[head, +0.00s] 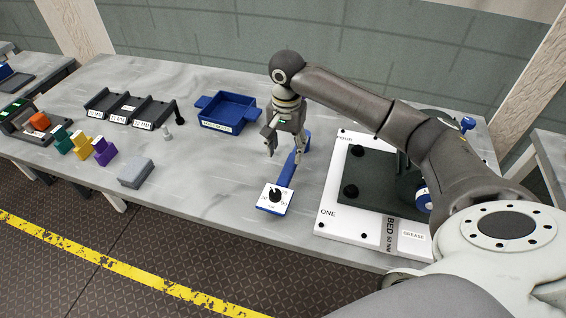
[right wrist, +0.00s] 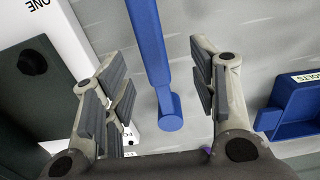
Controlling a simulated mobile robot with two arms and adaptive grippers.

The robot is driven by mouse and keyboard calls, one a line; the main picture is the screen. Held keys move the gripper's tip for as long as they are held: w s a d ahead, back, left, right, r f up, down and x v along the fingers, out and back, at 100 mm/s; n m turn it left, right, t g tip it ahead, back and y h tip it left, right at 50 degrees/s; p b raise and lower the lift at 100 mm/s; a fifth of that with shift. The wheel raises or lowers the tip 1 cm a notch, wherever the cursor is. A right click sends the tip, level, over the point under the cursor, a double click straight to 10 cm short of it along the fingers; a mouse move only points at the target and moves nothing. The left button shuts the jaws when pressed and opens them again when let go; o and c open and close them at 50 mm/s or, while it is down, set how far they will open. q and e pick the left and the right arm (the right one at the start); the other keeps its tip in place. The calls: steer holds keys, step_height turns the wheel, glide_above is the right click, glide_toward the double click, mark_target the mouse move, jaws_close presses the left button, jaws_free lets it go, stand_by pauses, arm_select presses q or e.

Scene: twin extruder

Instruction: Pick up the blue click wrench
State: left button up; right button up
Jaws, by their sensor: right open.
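The blue click wrench (head: 291,166) lies on the grey table, a long blue bar that runs towards a white-topped dial box (head: 270,205) near the front edge. In the right wrist view the wrench (right wrist: 152,45) shows as a blue handle with a rounded end, lying between the finger directions. My right gripper (head: 284,150) is open and reaches down over the wrench, with its fingers on either side of it and apart from it in the wrist view. My left gripper is not in view. Whether the wrench joins the dial box cannot be told.
A blue bolts tray (head: 226,124) stands left of the gripper. A white and dark bed plate (head: 335,215) with black knobs is on the right. Black holders (head: 128,110), coloured blocks (head: 82,145) and a grey block (head: 135,172) stand further left. The front middle table is clear.

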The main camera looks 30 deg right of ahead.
mark_target(289, 166)
steer(key=f, duration=0.1)
steer(key=s+f, duration=0.1)
steer(key=f, duration=0.1)
steer(key=shift+s, duration=0.15)
steer(key=shift+f, duration=0.25)
steer(key=f, duration=0.1)
steer(key=f+p, duration=0.1)
steer(key=f, duration=0.3)
steer(key=shift+d+p, duration=0.3)
steer(key=shift+w+f, duration=0.1)
steer(key=shift+w, duration=0.1)
steer(key=shift+c, duration=1.6)
steer(key=c, duration=0.5)
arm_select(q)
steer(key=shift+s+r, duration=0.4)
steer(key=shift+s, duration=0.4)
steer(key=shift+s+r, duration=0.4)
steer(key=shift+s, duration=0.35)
arm_select(e)
jaws_close()
